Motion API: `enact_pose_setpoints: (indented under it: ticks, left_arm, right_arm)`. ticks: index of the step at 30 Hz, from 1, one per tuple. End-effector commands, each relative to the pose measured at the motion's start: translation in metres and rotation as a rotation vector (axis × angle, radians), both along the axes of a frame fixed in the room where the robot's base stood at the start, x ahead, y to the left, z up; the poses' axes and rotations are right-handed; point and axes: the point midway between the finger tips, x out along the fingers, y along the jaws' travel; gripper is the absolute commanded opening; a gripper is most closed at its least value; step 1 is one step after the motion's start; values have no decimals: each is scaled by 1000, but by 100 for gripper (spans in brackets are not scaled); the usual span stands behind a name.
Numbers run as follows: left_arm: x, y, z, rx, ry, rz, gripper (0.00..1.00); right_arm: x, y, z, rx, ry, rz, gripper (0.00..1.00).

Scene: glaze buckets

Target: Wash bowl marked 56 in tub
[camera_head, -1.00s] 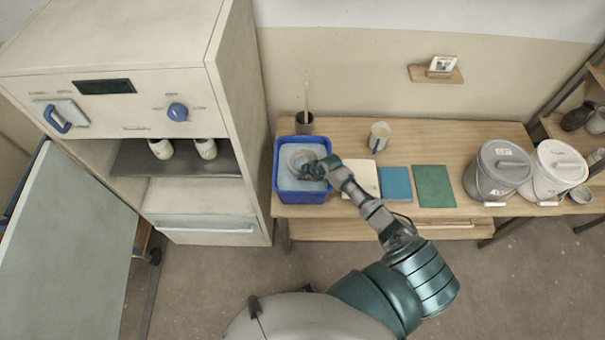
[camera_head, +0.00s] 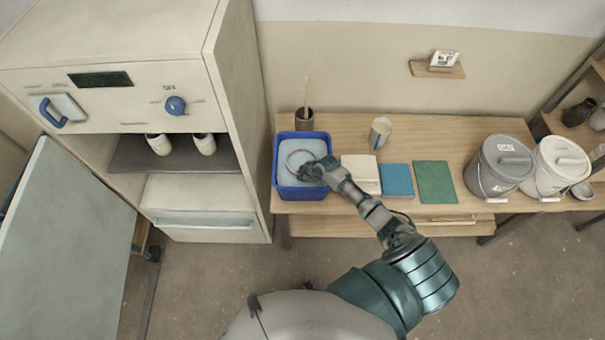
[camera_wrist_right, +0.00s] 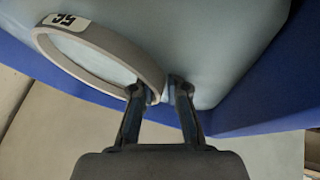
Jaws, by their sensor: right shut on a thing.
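The bowl (camera_head: 287,160) sits low in the pale water of the blue tub (camera_head: 300,193), and mostly its ring-shaped rim shows. In the right wrist view the grey bowl rim (camera_wrist_right: 118,60) carries a white label (camera_wrist_right: 63,19) with dark digits, upside down, that read as 56. Water shows inside the ring, and the lower part of the bowl is hidden. My right gripper (camera_head: 309,171) reaches over the tub's right side. In the wrist view its two fingers (camera_wrist_right: 160,90) pinch the near edge of the rim. My left gripper is out of view.
Right of the tub lie a cream block (camera_head: 360,175), a blue tile (camera_head: 397,179) and a green tile (camera_head: 435,183). A cup (camera_head: 380,133) and a dark pot with a brush (camera_head: 304,119) stand behind. Two lidded buckets, grey (camera_head: 497,170) and white (camera_head: 556,170), stand at the right.

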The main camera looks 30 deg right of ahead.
Motion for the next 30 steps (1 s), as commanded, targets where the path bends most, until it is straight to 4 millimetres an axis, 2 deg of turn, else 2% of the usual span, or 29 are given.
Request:
enact_pose_setpoints:
  ticks: [8,21,30]
  left_arm:
    - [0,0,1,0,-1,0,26]
    - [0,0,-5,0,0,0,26]
    - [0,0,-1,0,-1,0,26]
  right_arm:
    - [1,1,1,-1,-3,-1,0]
    - [1,-21,1,-1,-3,-1,0]
    - [1,-16,2,0,-4,-1,0]
